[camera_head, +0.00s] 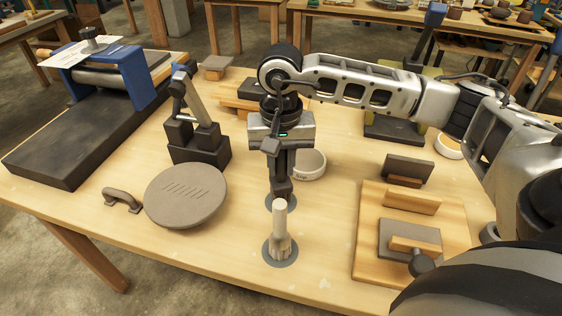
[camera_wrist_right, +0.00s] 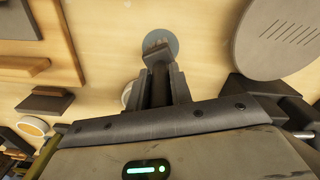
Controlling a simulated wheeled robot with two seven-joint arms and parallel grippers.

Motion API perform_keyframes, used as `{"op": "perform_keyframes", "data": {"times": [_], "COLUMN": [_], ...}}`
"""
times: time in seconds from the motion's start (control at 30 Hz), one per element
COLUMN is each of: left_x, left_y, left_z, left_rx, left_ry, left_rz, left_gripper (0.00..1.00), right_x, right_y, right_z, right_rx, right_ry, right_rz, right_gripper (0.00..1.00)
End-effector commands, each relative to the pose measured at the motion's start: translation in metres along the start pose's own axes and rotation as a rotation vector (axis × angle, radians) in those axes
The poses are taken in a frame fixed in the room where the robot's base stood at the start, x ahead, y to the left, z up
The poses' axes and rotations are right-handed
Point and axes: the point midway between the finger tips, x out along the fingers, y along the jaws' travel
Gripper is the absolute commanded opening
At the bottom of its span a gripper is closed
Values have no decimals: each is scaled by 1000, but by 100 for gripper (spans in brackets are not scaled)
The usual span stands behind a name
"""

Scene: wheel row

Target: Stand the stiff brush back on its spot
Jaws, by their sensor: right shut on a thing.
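The stiff brush (camera_head: 279,222) is upright, with a pale handle and its bristles down, over the front grey disc (camera_head: 269,256). My right gripper (camera_head: 281,191) is shut on the upper end of the brush, pointing down. In the wrist view the bristle end (camera_wrist_right: 156,43) shows beyond the fingertips (camera_wrist_right: 160,75), over a grey disc (camera_wrist_right: 172,43). I cannot tell whether the bristles touch the disc. A second grey disc (camera_head: 268,203) lies behind, partly hidden by the gripper. My left gripper is not in view.
A round grey plate (camera_head: 187,195) and a handle (camera_head: 122,199) lie to the left. A white bowl (camera_head: 311,168) stands close behind the gripper. A wooden board (camera_head: 372,225) with blocks lies to the right. The table's front strip is clear.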

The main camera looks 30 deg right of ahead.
Motion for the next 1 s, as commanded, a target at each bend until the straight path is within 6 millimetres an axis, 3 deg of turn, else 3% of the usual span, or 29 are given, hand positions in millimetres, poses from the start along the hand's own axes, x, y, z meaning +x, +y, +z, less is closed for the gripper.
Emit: {"op": "perform_keyframes", "data": {"times": [1.0], "left_x": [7], "left_y": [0], "left_z": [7], "left_rx": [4], "left_ry": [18], "left_rz": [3], "left_gripper": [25], "right_x": [19], "right_y": [0], "right_z": [0], "right_rx": [0], "right_ry": [1], "right_rz": [-1], "right_gripper": [0]}}
